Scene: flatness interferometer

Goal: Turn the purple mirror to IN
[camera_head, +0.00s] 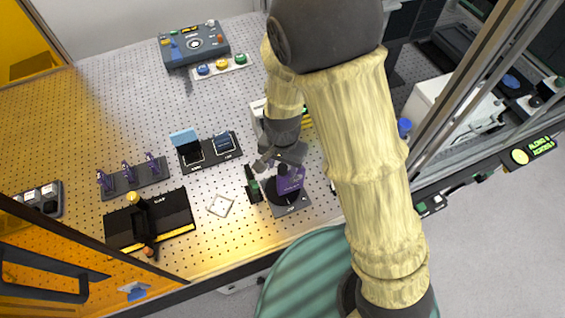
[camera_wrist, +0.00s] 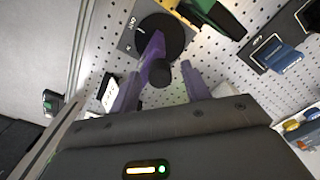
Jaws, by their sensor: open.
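The purple mirror (camera_head: 291,179) stands on a round black turntable on a grey base plate (camera_head: 292,210) at the front of the perforated bench. In the wrist view the mirror (camera_wrist: 152,50) is seen from above as a narrow purple plate, with a dark round knob (camera_wrist: 160,73) at its near end. Small white marks show on the base plate beside the black disc (camera_wrist: 174,38); I cannot read them surely. My gripper (camera_head: 280,160) is just above the mirror. In the wrist view its open fingers (camera_wrist: 162,84) are on either side of the knob, with gaps visible.
A black-and-green upright device (camera_head: 252,185) stands close left of the mirror. Farther left are a small framed square (camera_head: 220,205), a two-slot holder (camera_head: 209,150) and a black stand (camera_head: 175,218). A control box (camera_head: 194,44) is at the back. A metal frame post bounds the right.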

